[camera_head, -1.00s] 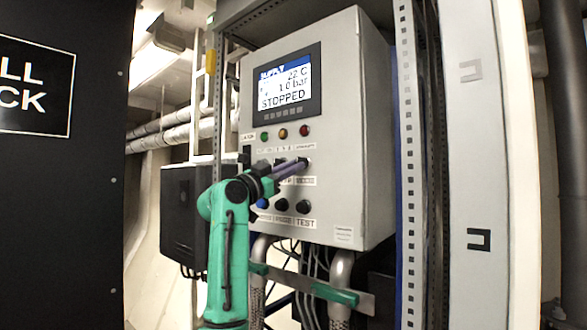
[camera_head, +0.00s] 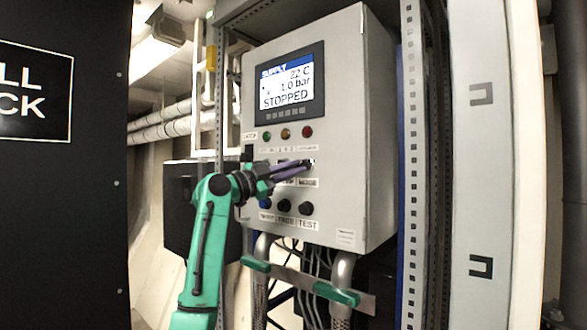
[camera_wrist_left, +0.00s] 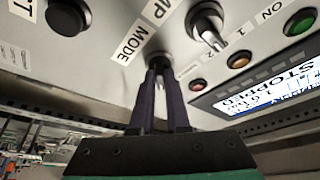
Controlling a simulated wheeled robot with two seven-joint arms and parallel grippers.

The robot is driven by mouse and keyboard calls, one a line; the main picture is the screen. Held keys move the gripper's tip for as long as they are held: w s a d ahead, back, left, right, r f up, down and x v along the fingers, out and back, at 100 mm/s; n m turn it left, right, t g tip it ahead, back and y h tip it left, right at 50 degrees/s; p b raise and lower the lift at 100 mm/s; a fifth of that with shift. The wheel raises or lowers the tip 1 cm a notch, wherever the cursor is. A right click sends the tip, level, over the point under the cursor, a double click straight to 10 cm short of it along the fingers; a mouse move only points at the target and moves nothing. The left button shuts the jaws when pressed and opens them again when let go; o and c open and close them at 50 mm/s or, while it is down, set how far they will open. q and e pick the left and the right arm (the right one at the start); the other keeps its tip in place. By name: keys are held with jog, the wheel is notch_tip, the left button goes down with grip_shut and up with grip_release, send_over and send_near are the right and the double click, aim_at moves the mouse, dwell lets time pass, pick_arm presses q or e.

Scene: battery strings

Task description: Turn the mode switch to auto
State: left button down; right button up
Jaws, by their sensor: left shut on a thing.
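The mode switch (camera_head: 312,162) is a dark knob at the right end of the upper knob row on the grey control panel (camera_head: 345,130). My left gripper (camera_head: 306,164) reaches it from the left, with its fingers closed on the knob. In the left wrist view the gripper (camera_wrist_left: 158,72) pinches the mode switch (camera_wrist_left: 158,60) beside the MODE label (camera_wrist_left: 127,43). The fingers cover most of the knob, so I cannot read its position. The panel display (camera_head: 291,85) reads STOPPED. My right gripper is not in view.
A second switch (camera_wrist_left: 207,22) sits beside the mode switch in the wrist view. The black TEST knob (camera_head: 306,208) is below my gripper. Pipes with green handles (camera_head: 337,294) run under the panel. A cabinet post (camera_head: 411,170) stands to the right.

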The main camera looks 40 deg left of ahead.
pick_arm(q)
jog(key=c, duration=0.9)
grip_release()
jog(key=b+v, duration=0.8)
jog(key=v, duration=0.6)
jog(key=shift+s, duration=0.3)
jog(key=shift+a+f, duration=0.1)
jog(key=shift+f, duration=0.05)
